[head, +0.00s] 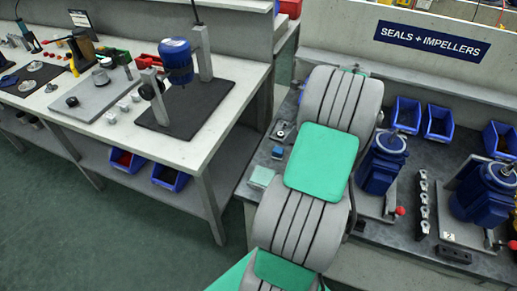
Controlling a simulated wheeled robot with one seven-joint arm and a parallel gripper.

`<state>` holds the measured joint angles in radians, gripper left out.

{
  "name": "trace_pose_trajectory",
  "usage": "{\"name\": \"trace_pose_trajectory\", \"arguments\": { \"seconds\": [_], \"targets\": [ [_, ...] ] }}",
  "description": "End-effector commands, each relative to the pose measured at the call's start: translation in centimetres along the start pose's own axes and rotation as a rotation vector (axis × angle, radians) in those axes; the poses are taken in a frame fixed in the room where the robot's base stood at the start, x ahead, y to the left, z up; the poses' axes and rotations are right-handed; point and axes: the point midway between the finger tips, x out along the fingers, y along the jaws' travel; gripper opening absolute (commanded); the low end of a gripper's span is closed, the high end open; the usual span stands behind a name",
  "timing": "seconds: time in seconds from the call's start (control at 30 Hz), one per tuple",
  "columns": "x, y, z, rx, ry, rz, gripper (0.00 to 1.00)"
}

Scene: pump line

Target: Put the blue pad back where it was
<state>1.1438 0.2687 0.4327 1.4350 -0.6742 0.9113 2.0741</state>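A small blue block-like piece (277,152) lies on the dark top of the right bench (400,242), just left of my arm. It may be the blue pad, but it is too small to be sure. A pale green square piece (262,176) lies nearer, and a small grey and dark part (283,131) lies farther back. My grey and green arm crosses the middle of the head view and covers part of this bench. My gripper does not show, so what it holds cannot be seen.
Blue pumps (383,160) and blue bins (438,122) stand right of my arm. The left bench (190,152) holds a blue motor (177,62) in a stand on a black mat (187,108). Green floor (120,235) is clear at the lower left.

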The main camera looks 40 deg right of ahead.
Motion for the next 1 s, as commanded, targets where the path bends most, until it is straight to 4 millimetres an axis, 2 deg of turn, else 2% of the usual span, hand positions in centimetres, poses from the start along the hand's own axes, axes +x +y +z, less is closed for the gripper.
{"name": "trace_pose_trajectory", "arguments": {
  "seconds": [0.07,0.17,0.2,0.27,0.3,0.37,0.4,0.5,0.6,0.63,0.7,0.8,1.0],
  "targets": [
    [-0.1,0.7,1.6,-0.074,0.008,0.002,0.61],
    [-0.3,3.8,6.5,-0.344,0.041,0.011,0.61],
    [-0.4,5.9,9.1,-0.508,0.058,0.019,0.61],
    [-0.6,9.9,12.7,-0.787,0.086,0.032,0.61],
    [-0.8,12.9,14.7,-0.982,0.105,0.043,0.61],
    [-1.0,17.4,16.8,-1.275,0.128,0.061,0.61],
    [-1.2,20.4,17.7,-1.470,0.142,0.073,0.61],
    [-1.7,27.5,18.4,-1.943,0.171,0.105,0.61],
    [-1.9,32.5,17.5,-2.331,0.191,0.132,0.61],
    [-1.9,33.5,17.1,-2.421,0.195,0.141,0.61],
    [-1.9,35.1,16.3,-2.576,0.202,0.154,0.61],
    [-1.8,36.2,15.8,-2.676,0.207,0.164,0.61],
    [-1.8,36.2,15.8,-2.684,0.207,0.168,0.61]
  ]
}}
